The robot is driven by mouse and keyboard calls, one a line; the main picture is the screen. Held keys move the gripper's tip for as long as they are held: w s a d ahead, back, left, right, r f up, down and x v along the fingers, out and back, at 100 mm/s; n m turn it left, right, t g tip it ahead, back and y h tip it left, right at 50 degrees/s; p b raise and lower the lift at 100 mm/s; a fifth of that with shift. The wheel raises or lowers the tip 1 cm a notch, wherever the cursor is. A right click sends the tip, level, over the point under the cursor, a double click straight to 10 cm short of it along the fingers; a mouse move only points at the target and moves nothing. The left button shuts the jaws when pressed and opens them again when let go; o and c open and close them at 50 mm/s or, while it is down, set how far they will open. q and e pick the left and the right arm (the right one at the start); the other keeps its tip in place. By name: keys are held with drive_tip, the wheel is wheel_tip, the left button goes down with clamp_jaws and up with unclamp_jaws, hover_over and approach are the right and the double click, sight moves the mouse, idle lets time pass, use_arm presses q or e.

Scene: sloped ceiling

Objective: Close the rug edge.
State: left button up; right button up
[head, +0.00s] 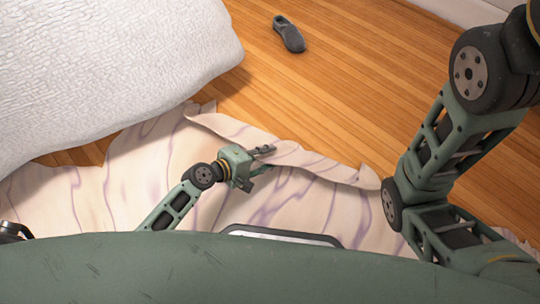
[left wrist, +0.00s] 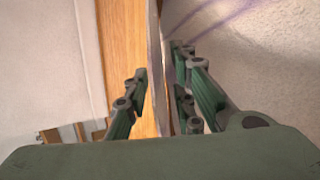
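The pale rug (head: 90,190) with purple veins lies wavy on the wood floor. Its far edge (head: 320,162) is curled up and folded back toward me in a long flap. My left gripper (head: 262,166) is at the middle of this flap, with its fingers apart. In the left wrist view, the rug edge (left wrist: 155,60) shows as a thin upright strip between the open fingers (left wrist: 162,95). It looks closer to the right-hand fingers; I cannot tell whether they touch. My right arm shows at the right of the head view, but its gripper is out of view.
A bed or couch with a white textured cover (head: 110,60) fills the upper left, near the rug. A dark grey shoe (head: 289,34) lies on the bare wood floor (head: 350,90) beyond the flap. That floor is otherwise clear.

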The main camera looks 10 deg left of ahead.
use_arm(q)
drive_tip(key=shift+x, duration=0.8)
clamp_jaws()
